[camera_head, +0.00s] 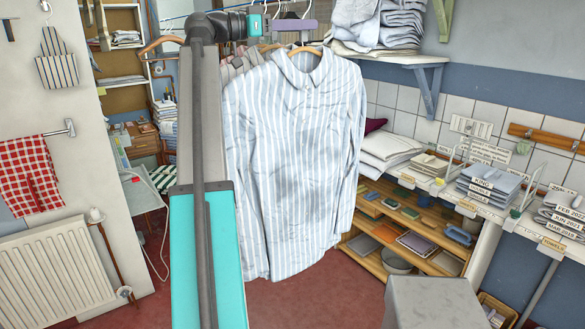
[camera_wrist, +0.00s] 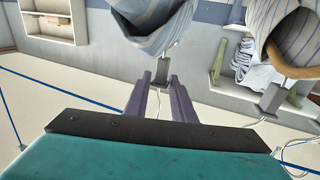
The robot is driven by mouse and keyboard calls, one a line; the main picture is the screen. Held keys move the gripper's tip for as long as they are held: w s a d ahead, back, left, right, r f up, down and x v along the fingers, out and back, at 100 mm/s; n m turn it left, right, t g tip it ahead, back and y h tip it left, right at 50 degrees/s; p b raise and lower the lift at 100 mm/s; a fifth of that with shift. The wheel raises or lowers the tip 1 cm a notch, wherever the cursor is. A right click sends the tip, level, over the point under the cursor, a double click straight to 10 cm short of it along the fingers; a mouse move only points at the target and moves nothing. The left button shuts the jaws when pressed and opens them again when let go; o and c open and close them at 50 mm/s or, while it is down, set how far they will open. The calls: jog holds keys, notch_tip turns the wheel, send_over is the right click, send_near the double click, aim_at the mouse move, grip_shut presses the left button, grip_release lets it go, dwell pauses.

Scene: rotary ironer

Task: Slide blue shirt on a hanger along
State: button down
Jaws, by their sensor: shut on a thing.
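The blue shirt (camera_head: 295,160), pale blue with white stripes, hangs upright from a wooden hanger (camera_head: 298,50) in the head view. My gripper (camera_head: 303,27) is at the top of this hanger, its purple fingers reaching in from the left above the collar. In the wrist view the gripper (camera_wrist: 161,78) is shut on the small grey block on the hanger's hook (camera_wrist: 162,80), with part of the shirt (camera_wrist: 150,25) beyond it. The hook's contact with the rail is hidden in the head view.
Other garments (camera_head: 240,65) hang behind the shirt; one (camera_wrist: 285,30) shows close on the right in the wrist view. A bare wooden hanger (camera_head: 163,42) is left of my arm. A wall shelf (camera_head: 395,57) with folded laundry and a loaded counter (camera_head: 480,205) stand right.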

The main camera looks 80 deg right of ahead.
jog(key=shift+s+a+r+b, duration=0.2)
jog(key=shift+s+a+b, duration=0.1)
jog(key=shift+s+a, duration=1.6)
jog(key=shift+w, duration=0.1)
jog(key=c, duration=1.4)
grip_release()
jog(key=shift+c, duration=0.2)
jog(key=shift+w+a, duration=0.1)
jog(key=shift+w, duration=0.1)
jog(key=shift+b+v, duration=0.6)
jog(key=shift+v, duration=2.25)
